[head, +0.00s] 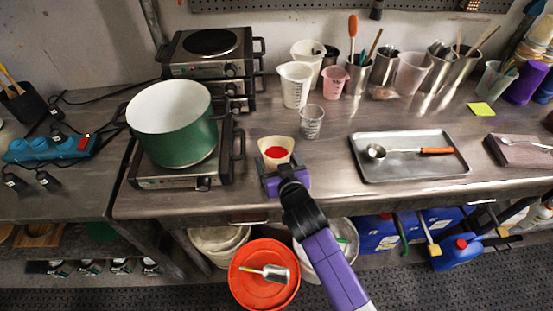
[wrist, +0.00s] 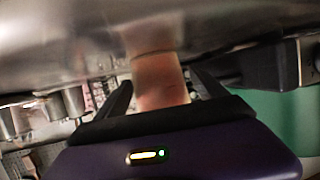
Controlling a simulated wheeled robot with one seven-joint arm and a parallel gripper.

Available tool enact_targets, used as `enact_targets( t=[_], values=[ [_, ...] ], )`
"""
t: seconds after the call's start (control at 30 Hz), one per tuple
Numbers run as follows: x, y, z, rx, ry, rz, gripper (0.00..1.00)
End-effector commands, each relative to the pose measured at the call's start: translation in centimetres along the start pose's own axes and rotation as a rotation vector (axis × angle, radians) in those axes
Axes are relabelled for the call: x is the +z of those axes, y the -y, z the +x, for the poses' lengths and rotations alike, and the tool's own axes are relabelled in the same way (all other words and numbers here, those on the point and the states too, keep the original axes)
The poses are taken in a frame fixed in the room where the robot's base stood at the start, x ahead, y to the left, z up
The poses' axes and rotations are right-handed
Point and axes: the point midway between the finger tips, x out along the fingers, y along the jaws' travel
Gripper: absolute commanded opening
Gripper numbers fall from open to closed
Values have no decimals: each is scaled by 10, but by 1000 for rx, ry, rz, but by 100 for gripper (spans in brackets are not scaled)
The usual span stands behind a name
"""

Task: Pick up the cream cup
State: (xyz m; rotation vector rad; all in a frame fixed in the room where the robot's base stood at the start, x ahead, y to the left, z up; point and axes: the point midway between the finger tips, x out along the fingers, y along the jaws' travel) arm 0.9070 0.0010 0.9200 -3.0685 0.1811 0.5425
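The cream cup (head: 276,145) stands on the metal counter near its front edge, with red showing inside it. My gripper (head: 278,170) is at the cup's near side, low over the counter. In the wrist view, the cup (wrist: 160,80) is between my two dark fingers (wrist: 165,88), one on each side. The fingers look spread around it, with little space at the sides. The cup's base appears to rest on the counter. Its lower near side is hidden by my gripper in the head view.
A green pot (head: 180,140) on a hot plate (head: 165,180) stands left. A clear measuring cup (head: 311,122) is just behind the cream cup. A metal tray (head: 370,170) with a ladle lies right. Containers line the back. An orange-red bucket (head: 245,285) is below the counter edge.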

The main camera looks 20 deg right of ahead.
Motion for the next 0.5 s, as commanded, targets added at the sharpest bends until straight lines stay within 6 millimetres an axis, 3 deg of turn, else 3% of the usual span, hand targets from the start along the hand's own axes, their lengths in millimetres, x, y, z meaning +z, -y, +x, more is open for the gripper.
enact_targets(
  t=[0.03, 0.33, 0.5],
  values=[
    [0, 0, 0, 0, 0, 0, 69],
    [0, 0, 0, 0, 0, 0, 10],
    [-1, 0, 0, -1, -2, 0, 9]
  ],
)
